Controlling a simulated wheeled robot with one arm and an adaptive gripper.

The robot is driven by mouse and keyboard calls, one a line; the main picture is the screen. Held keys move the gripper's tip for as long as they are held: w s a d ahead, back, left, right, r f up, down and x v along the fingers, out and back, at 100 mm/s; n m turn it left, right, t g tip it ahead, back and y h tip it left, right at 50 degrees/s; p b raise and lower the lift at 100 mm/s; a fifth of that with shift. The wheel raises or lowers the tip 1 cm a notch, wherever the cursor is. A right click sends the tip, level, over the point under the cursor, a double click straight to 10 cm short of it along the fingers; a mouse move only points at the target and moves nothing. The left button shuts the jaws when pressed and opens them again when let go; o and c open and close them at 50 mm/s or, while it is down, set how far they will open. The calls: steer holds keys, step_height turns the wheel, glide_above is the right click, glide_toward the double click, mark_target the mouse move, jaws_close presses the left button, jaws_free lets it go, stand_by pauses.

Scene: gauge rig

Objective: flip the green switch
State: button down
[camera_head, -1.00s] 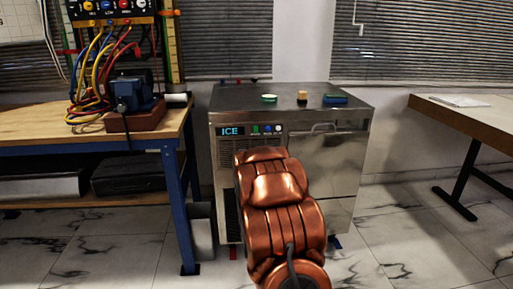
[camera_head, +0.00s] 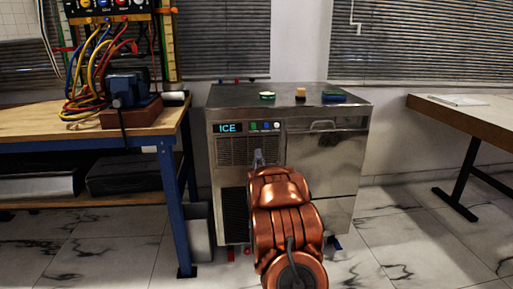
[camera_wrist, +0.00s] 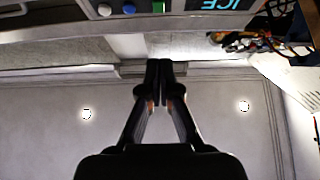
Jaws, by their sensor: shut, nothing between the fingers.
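The green switch (camera_head: 254,126) is a small button on the front panel of the steel ice machine (camera_head: 340,165), just right of the lit ICE display (camera_head: 228,128). My gripper (camera_head: 258,155) is a little below the switch in the head view. In the wrist view my gripper (camera_wrist: 159,64) has its fingertips together, empty, and visibly apart from the switch in the picture.
A blue switch (camera_head: 265,126) and a white one (camera_head: 277,126) sit right of the green one. A green item (camera_head: 267,97), a tan block (camera_head: 301,95) and a blue item (camera_head: 333,97) lie on top of the machine. A workbench (camera_head: 80,135) stands left, a table (camera_head: 470,115) right.

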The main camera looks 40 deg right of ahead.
mark_target(254, 125)
steer(key=b+x, duration=0.1)
steer(key=x, duration=0.2)
steer(key=f+b+x, duration=0.1)
steer(key=x, duration=0.3)
steer(key=w+b+x, duration=0.1)
steer(key=b+x, duration=0.1)
steer(key=x, duration=0.1)
steer(key=shift+w+d+f, duration=0.1)
steer(key=shift+w+d, duration=0.1)
steer(key=shift+d, duration=0.4)
steer(key=shift+w+d+b, duration=0.3)
steer(key=shift+w+d, duration=0.1)
steer(key=shift+w, duration=0.2)
steer(key=shift+d, duration=0.1)
